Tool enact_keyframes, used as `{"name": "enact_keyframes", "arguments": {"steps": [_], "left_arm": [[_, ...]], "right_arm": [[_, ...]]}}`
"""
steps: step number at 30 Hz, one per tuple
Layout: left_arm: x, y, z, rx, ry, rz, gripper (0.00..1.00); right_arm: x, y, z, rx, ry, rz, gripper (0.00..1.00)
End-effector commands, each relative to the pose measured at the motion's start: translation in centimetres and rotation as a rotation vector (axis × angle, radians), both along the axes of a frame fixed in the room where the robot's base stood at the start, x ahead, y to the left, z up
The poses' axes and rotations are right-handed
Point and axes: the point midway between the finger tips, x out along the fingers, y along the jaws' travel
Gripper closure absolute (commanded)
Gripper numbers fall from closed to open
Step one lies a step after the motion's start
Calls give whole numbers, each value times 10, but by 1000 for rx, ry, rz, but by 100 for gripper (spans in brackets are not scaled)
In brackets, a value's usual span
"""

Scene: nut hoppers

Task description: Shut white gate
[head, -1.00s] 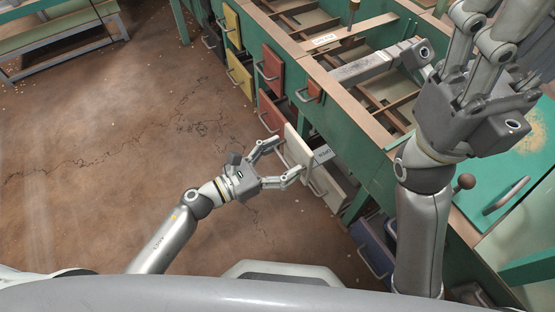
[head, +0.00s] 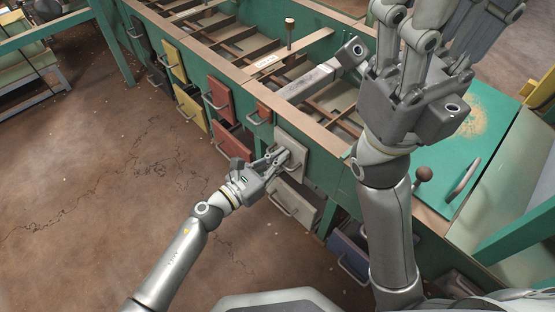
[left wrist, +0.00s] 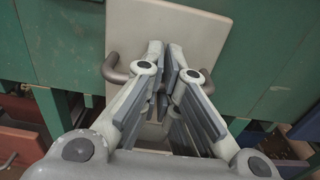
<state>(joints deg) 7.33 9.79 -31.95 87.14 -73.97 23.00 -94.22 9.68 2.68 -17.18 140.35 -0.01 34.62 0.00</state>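The white gate (head: 295,159) is a pale panel with a curved metal handle, on the side of the green hopper bench. It looks about flush with the bench side. It fills the upper middle of the left wrist view (left wrist: 172,25), with its handle (left wrist: 116,70) behind my fingers. My left gripper (head: 283,156) is at the gate's front, its fingers drawn together, also in the left wrist view (left wrist: 168,62). The fingers hide the handle's middle, and I cannot tell if they touch it. My right gripper (head: 452,22) is raised over the bench, fingers spread and empty.
Another whitish panel (head: 295,204) is below the gate. Red (head: 220,97) and yellow (head: 189,106) panels with handles line the bench to the left, and a blue one (head: 349,254) is lower right. The brown floor (head: 90,190) at left is clear.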

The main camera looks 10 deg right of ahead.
Motion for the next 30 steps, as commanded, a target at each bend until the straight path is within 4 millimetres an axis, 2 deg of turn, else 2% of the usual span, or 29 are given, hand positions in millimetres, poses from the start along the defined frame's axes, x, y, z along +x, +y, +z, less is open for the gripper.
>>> {"name": "enact_keyframes", "arguments": {"steps": [1, 9, 16, 24, 30], "left_arm": [[-1, -2, 3, -5, -4, -4, 79], [0, -2, 3, -5, -3, -4, 45], [0, -1, 3, -5, -3, -2, 21], [1, 0, 3, -6, -2, 0, 11], [1, 0, 3, -6, -2, 0, 8]], "right_arm": [[0, 0, 0, 1, 1, 0, 51], [0, 0, 0, 0, 2, 1, 51], [0, 0, -1, -2, 2, 1, 51], [0, 1, -1, -6, 2, -1, 51], [0, 1, -1, -8, 3, -1, 51]]}}
